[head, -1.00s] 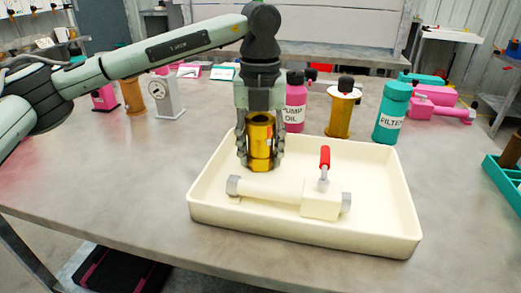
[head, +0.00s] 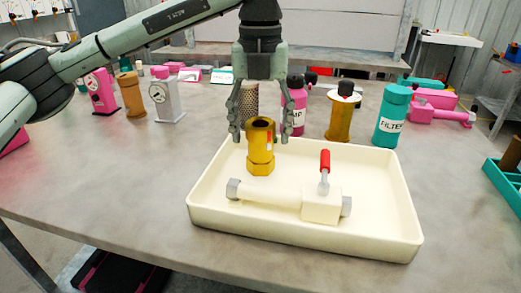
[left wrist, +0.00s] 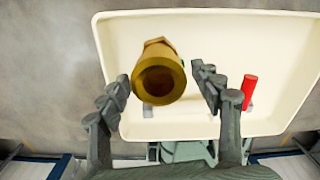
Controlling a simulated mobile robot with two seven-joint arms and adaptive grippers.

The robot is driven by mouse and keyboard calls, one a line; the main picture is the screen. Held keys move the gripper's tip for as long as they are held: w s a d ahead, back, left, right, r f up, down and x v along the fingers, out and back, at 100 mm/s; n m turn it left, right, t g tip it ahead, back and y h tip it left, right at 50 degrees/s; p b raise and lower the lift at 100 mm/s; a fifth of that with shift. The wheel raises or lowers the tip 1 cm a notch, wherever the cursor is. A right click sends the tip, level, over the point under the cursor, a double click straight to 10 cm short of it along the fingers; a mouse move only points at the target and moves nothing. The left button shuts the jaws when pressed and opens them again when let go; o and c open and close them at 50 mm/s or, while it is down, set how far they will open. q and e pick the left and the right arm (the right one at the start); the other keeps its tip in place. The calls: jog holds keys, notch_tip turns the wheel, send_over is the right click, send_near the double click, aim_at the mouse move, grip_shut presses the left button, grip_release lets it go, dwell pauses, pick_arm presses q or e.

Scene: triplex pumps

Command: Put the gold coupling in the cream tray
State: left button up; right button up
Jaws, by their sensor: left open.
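The gold coupling (head: 260,147) stands upright inside the cream tray (head: 398,208), near its back left part, behind a cream valve pipe. In the left wrist view the coupling (left wrist: 159,78) is seen from its open top end, with the tray (left wrist: 225,28) around it. My left gripper (head: 260,138) is open above the coupling, its fingers spread to either side and apart from it. In the left wrist view its fingertips (left wrist: 160,82) also stand clear of the coupling on both sides. My right gripper is not in view.
A cream pipe with a red-handled valve (head: 318,200) lies in the tray. Behind the tray stand a pink oil bottle (head: 296,98), a gold spool-like part (head: 340,117) and a teal filter (head: 391,115). The table left of the tray is clear.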

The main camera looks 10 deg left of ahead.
pick_arm(q)
notch_tip(320, 180, up, 6)
jog(key=shift+r, duration=0.2)
